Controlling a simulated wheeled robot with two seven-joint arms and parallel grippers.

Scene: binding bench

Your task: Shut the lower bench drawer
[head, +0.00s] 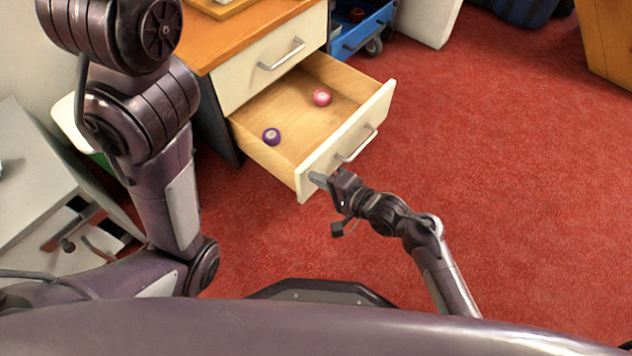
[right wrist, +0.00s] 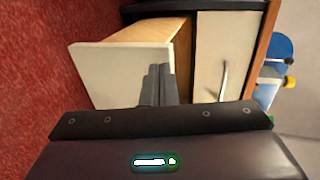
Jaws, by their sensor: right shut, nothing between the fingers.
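The lower bench drawer (head: 345,153) is pulled well out, its cream front and bar handle (head: 357,147) facing right. Inside lie a pink roll (head: 322,97) and a purple roll (head: 271,136). The upper drawer (head: 265,70) is shut. My right gripper (head: 318,180) is shut and empty, its fingertips at the near end of the lower drawer's front; I cannot tell whether they touch. In the right wrist view the shut fingers (right wrist: 157,84) overlap the edge of the drawer front (right wrist: 130,72). My left arm shows at the left, but its gripper is out of view.
A wooden bench top (head: 215,38) lies above the drawers. A blue wheeled cart (head: 362,32) stands behind the bench. A grey cabinet (head: 40,190) is at the left. Red carpet (head: 500,170) lies open to the right.

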